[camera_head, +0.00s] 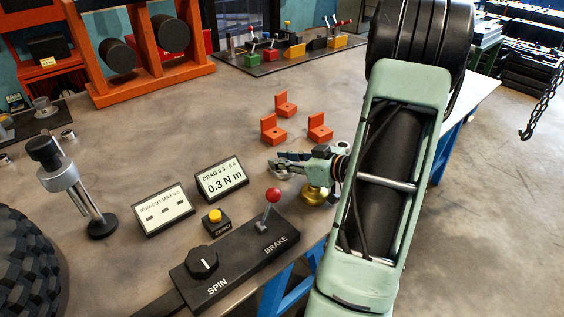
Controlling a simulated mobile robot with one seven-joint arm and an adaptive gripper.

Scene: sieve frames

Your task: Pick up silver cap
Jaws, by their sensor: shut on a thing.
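My gripper (283,163) is over the table near its right edge, reaching in from the right. It is shut on a small silver cap (279,173), which shows just below the fingertips. The fingers and the small size hide part of the cap, and I cannot tell whether it touches the table. A brass-coloured round piece (315,194) sits just below and right of my gripper, partly hidden by my arm.
Three orange brackets (274,130) stand just behind my gripper. Two display boxes (221,179), a yellow button (215,217) and a control box with a red-knobbed lever (245,252) lie to the left and front.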

